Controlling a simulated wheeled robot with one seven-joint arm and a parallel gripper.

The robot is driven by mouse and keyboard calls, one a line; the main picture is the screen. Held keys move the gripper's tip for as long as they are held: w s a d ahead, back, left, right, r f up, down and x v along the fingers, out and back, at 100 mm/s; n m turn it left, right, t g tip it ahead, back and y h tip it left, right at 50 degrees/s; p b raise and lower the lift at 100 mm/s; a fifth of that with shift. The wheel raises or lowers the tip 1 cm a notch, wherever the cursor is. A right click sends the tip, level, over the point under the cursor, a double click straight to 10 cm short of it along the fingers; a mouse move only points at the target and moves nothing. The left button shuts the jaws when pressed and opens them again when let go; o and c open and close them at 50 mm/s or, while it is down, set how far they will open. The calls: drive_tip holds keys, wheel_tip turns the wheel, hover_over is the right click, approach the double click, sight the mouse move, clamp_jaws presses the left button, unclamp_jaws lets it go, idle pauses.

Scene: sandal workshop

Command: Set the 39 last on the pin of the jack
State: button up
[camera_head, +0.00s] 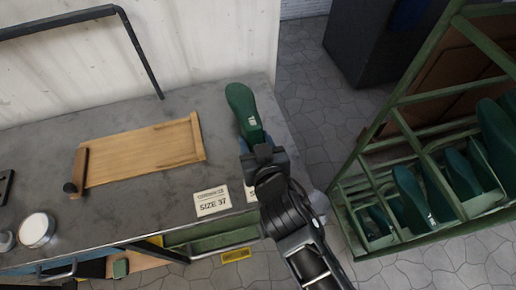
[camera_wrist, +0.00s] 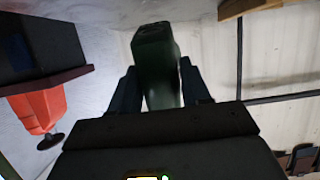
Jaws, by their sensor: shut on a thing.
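A dark green last (camera_head: 240,102) with a small white mark, too small to read, is at the end of my gripper (camera_head: 258,150), over the right end of the bench. In the wrist view the last (camera_wrist: 158,55) stands between the two dark fingers of my gripper (camera_wrist: 160,92), which is shut on it. The gripper hides the last's near end. I cannot tell from the head view how high it is above the bench. I cannot make out the jack or its pin in either view.
The grey workbench (camera_head: 150,215) bears a wooden board (camera_head: 140,155), a white "SIZE 37" card (camera_head: 212,201) and a round white tin (camera_head: 37,229). A green rack (camera_head: 408,135) with several green lasts (camera_head: 410,197) stands at right. The wrist view shows an orange object (camera_wrist: 38,108).

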drive_tip(key=shift+w+a+r, duration=0.15)
drive_tip(key=shift+w+a, duration=0.1)
drive_tip(key=shift+w, duration=0.5)
drive_tip(key=shift+f+b, duration=1.15)
drive_tip(key=shift+f, duration=0.1)
drive_tip(key=shift+f, duration=0.25)
drive_tip(key=o, duration=1.1)
drive_tip(key=shift+c, duration=0.2)
drive_tip(key=shift+o, duration=0.3)
drive_tip(key=shift+s+f, duration=0.1)
drive_tip(key=shift+f, duration=0.05)
drive_tip(key=shift+s+d, duration=0.1)
